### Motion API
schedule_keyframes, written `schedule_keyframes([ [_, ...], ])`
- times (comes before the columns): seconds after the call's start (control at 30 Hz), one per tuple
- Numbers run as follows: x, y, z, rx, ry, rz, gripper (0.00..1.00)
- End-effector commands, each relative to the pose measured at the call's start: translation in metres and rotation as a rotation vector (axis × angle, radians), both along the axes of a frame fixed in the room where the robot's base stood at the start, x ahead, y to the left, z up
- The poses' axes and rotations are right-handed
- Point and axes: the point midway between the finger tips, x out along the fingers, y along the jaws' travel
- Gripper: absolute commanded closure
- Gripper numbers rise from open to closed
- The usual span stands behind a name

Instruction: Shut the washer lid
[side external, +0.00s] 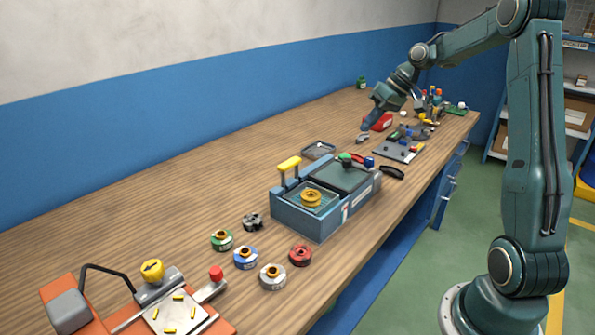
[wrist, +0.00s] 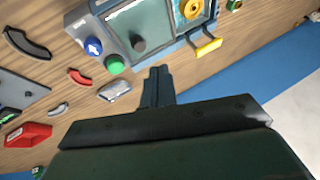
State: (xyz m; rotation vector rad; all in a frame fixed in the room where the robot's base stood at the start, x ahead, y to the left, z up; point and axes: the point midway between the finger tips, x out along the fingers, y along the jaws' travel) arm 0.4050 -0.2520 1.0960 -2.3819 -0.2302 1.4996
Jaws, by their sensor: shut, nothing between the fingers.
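The washer (side external: 318,222) is a blue box on the bench, also at the top of the wrist view (wrist: 181,45). Its open basin holds a yellow wheel-shaped part (side external: 311,198), also in the wrist view (wrist: 191,8). The lid appears raised at the basin's back edge, with a yellow handle (side external: 289,163) on two uprights; the handle also shows in the wrist view (wrist: 207,47). The lid panel itself is hard to make out. My gripper (side external: 365,129) is shut and empty above the bench, beyond the washer and apart from it; its fingers show in the wrist view (wrist: 157,84).
A green button (side external: 345,157) and blue button (side external: 369,162) sit at the washer's far end. Several coloured round parts (side external: 245,257) lie in front. An orange fixture (side external: 85,313) stands near left. A red box (side external: 383,122) and clutter lie beyond. The bench's left side is clear.

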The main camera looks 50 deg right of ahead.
Motion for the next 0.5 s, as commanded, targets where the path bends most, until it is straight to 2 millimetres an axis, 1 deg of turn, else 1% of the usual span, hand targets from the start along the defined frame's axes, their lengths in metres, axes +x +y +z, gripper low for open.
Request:
schedule_keyframes([
  [0.03,-0.001,-0.016,-0.009,0.018,-0.005,-0.009,1.00],
  [0.1,-0.003,-0.032,-0.018,0.036,-0.015,-0.014,1.00],
  [0.2,-0.006,-0.050,-0.029,0.059,-0.030,-0.019,1.00],
  [0.33,-0.010,-0.065,-0.038,0.076,-0.044,-0.023,1.00],
  [0.5,-0.012,-0.070,-0.041,0.083,-0.050,-0.023,1.00],
])
